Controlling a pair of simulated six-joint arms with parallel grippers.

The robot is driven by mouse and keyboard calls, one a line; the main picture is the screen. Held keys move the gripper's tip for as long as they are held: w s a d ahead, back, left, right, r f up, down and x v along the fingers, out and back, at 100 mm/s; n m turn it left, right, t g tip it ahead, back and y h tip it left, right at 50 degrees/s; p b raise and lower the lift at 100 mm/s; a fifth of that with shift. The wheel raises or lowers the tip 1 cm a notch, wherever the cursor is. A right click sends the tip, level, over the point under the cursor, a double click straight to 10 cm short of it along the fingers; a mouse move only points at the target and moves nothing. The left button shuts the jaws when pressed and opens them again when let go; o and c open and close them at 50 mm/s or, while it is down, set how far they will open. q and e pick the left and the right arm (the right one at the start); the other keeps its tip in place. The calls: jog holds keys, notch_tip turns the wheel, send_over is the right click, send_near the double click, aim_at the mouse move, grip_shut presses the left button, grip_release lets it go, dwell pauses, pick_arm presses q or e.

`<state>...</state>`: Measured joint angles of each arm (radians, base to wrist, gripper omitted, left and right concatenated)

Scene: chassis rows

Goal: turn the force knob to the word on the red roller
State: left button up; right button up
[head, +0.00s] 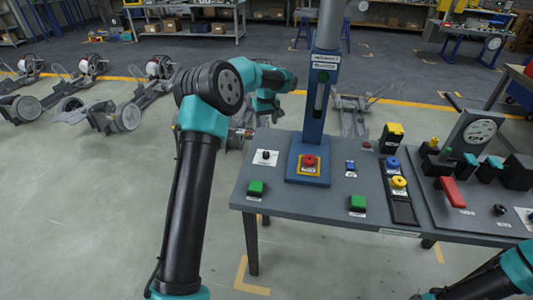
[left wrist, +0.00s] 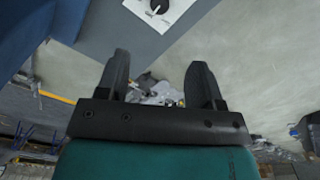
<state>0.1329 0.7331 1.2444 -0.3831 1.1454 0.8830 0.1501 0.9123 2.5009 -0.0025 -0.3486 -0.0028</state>
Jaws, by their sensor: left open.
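In the left wrist view the black knob (left wrist: 157,6) is at the top edge, beyond the fingertips. Its lettering is too small to read. A red bar (head: 451,192) lies on the right-hand station; I cannot tell whether it is the red roller. My right gripper is out of view.
The blue press column (head: 316,110) stands behind a red button (head: 309,161). Green buttons (head: 255,188) line the bench front. Another black knob (head: 499,210) sits at the right. Floor left of the bench is clear near the front; chassis parts (head: 118,115) lie farther back.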

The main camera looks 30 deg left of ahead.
aim_at(266, 153)
pick_arm(q)
notch_tip(266, 153, down, 17)
jog(key=shift+r, duration=0.1)
dwell(0.5)
jog(key=shift+c, duration=0.4)
jog(key=c, duration=0.8)
jog(key=shift+c, duration=0.2)
jog(key=shift+m, duration=0.4)
jog(key=m, duration=1.1)
